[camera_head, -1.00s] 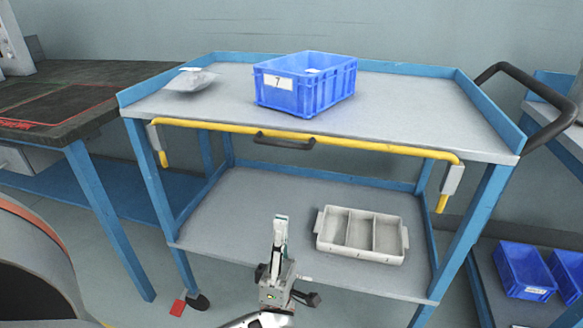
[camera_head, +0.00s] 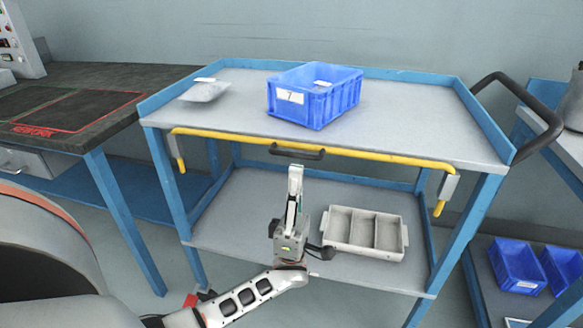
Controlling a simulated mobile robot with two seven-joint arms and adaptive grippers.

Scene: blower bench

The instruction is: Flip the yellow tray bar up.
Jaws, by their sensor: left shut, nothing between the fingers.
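The yellow tray bar (camera_head: 375,155) runs along the front edge of the blue cart's top shelf. Its ends bend down at the two sides. A dark handle (camera_head: 297,152) sits at the bar's middle-left. My left gripper (camera_head: 295,170) is shut and empty, its fingers pointing up. In the picture its tips lie just below the dark handle; whether they touch it I cannot tell. My right gripper is not in view.
A grey divided tray (camera_head: 363,251) lies on the lower shelf, right of my gripper. A dark workbench (camera_head: 75,95) is at left.

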